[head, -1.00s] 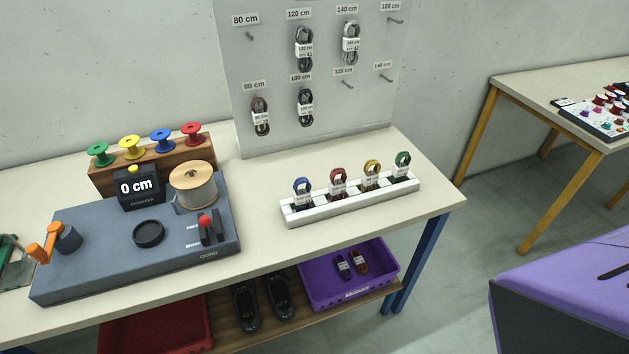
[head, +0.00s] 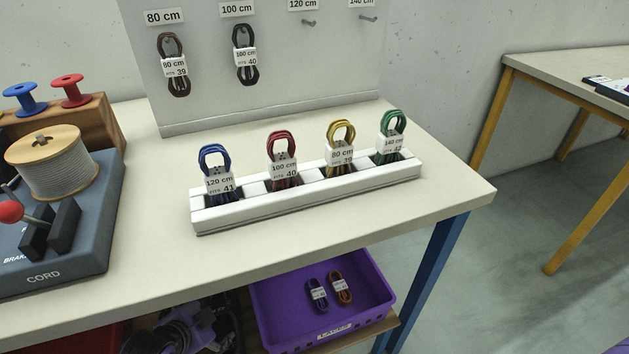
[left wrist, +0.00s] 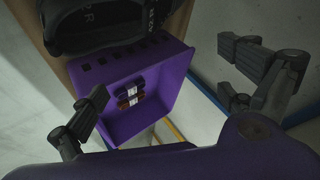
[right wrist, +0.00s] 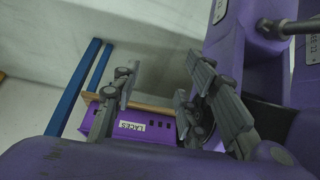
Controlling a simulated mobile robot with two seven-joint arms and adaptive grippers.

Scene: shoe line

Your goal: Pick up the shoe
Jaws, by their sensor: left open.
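A black shoe (left wrist: 110,25) shows at the top of the left wrist view, beside the purple bin and partly cut off by the frame edge. In the head view the shoe area under the table is mostly hidden by my left gripper (head: 190,328) and the table edge. In the left wrist view my left gripper (left wrist: 172,88) has its fingers wide apart, with nothing between them; the shoe is beyond them. My right gripper (right wrist: 163,80) shows in the right wrist view with its fingers apart and empty, near the purple bin's labelled front.
The purple bin (head: 275,318) on the lower shelf holds two small lace bundles (head: 341,288). Above, the table (head: 330,225) carries a white rack (head: 300,203) of colored laces and a cord machine (head: 75,225). A blue leg (head: 432,270) stands right of the bin.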

